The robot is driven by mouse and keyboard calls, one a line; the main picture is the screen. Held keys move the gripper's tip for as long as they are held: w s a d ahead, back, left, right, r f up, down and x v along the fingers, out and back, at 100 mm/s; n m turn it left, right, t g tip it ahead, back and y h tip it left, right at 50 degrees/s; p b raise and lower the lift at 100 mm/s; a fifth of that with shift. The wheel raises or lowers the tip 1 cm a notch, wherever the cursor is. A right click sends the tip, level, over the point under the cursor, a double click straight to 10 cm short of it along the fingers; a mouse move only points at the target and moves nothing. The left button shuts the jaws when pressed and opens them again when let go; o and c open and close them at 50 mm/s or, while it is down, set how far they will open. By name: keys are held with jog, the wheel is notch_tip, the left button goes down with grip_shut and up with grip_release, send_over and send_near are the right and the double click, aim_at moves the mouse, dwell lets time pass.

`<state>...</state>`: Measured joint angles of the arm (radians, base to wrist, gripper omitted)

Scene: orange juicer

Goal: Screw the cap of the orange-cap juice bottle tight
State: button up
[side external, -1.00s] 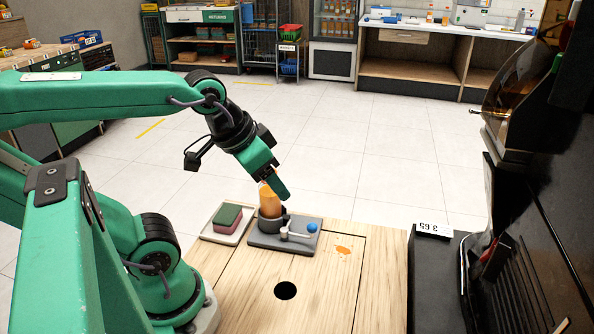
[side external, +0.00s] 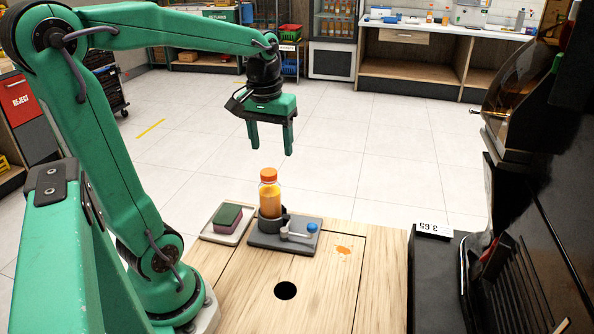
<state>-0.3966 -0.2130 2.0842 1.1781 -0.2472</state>
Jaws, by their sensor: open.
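The juice bottle (side external: 270,201) stands upright in a dark round holder (side external: 272,228) on a grey plate (side external: 262,243). Its orange cap (side external: 268,175) sits on top; I cannot tell from this view how tight it is. My gripper (side external: 271,151) is above the bottle, pointing down, with its two fingers apart and nothing between them. A clear gap shows between the fingertips and the cap.
A lever with a blue knob (side external: 312,228) is on the grey plate beside the holder. The wooden table (side external: 315,290) has a round hole and an orange spill (side external: 344,250). A black machine stands at the right.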

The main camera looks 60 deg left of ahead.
aim_at(269, 172)
jog(key=shift+w+a+f+n+g, duration=0.15)
jog(key=shift+a+n, duration=0.15)
jog(key=shift+a, duration=0.3)
jog(key=shift+w+a+f+n+g, duration=0.1)
jog(key=shift+a+n+g, duration=0.15)
jog(key=shift+a, duration=0.4)
jog(key=shift+w+a+f+n+g, duration=0.1)
jog(key=shift+a+n, duration=0.25)
jog(key=shift+a, duration=0.25)
jog(key=shift+f, duration=3.9)
jog(key=c, duration=1.2)
jog(key=shift+m, duration=2.6)
jog(key=shift+m, duration=0.3)
